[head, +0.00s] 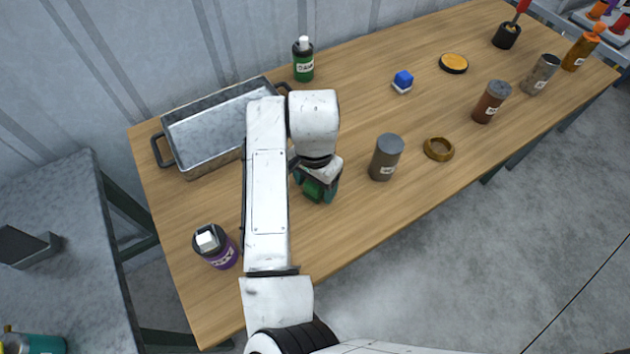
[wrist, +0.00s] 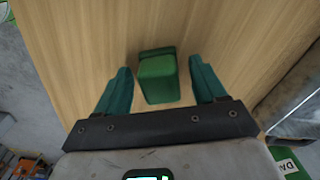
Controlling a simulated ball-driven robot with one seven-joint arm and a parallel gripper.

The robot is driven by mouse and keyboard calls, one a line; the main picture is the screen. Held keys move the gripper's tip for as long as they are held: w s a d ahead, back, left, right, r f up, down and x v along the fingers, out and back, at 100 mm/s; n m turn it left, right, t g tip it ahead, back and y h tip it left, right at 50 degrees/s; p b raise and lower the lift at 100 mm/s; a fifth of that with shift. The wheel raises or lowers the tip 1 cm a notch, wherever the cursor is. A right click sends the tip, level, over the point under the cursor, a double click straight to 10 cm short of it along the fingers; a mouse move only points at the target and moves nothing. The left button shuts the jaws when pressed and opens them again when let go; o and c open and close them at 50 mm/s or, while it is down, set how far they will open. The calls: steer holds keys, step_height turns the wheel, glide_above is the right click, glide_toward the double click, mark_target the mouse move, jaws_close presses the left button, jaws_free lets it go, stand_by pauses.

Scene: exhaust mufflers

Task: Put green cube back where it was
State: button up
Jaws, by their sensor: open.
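The green cube (wrist: 158,82) is in the wrist view, between the two teal fingers of my gripper (wrist: 160,66). The fingers are spread, with a gap visible on each side of the cube. A darker green edge shows at its far side; I cannot tell if it is part of the cube. In the head view my gripper (head: 318,182) is low over the middle of the table, and the green cube (head: 312,190) shows partly between its fingers. I cannot tell whether the cube rests on the wood.
Bare wood lies in front of my gripper.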

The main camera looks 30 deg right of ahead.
step_height(320, 180, up, 12)
steer(key=shift+r, duration=0.2)
stand_by(0.5)
